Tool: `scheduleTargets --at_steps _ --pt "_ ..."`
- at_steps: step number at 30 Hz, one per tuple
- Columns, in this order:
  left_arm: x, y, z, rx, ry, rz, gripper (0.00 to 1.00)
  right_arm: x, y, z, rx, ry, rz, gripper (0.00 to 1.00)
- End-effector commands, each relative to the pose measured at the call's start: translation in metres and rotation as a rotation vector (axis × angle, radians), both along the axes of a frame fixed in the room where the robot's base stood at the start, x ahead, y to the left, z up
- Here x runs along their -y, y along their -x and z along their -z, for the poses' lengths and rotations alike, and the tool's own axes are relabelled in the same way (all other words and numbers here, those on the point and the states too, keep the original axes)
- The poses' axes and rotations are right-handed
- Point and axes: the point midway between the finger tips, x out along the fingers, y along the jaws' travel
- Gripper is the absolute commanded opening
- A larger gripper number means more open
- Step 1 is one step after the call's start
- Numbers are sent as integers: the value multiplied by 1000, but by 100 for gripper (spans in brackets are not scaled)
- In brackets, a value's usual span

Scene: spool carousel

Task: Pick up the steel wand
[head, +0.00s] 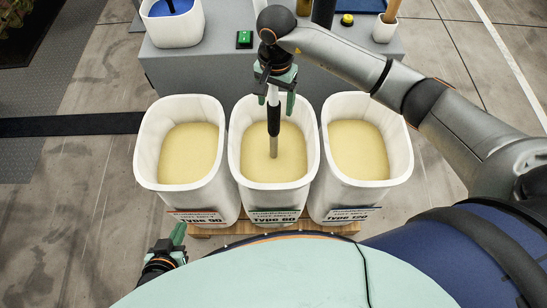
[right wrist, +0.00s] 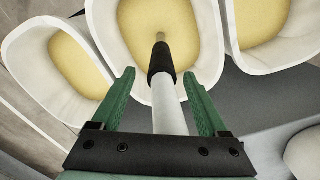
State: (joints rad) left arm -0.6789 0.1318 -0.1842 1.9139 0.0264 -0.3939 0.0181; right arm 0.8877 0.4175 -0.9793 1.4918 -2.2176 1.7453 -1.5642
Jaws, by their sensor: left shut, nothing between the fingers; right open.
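The steel wand (head: 273,148) stands about upright in the middle white bin, its lower end in the pale yellow fill. It has a black sleeve (right wrist: 161,60) and a pale upper shaft (right wrist: 169,105). My right gripper (head: 275,98) is over the middle bin, at the wand's upper part. In the right wrist view, my right gripper (right wrist: 158,78) is open, with the shaft running between its two green fingers and a gap on each side. The wand's top end is hidden by the gripper. My left gripper (head: 178,236) is shut and empty, low in front of the left bin.
The left bin (head: 150,150), middle bin (head: 240,150) and right bin (head: 400,150) stand side by side on a wooden pallet (head: 205,232). Behind them is a grey bench (head: 190,70) with a green button (head: 244,39), a yellow button (head: 347,19) and white containers.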

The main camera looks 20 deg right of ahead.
Motion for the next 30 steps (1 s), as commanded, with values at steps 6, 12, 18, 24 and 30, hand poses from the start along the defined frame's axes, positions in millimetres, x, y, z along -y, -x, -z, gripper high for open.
scheduleTargets --at_steps 6,12,18,24,30 --pt "0 0 -8 0 0 0 0 -4 3 30 -7 -1 1 77" --pt "0 0 -8 0 0 0 0 -4 2 50 -2 -1 0 77" --pt "0 0 -8 0 0 0 0 -3 1 51 0 0 0 77" --pt "0 0 -8 0 0 0 0 -3 1 50 -1 -1 0 58" --pt "0 0 -8 0 1 -1 0 -3 1 50 -1 -1 0 35"
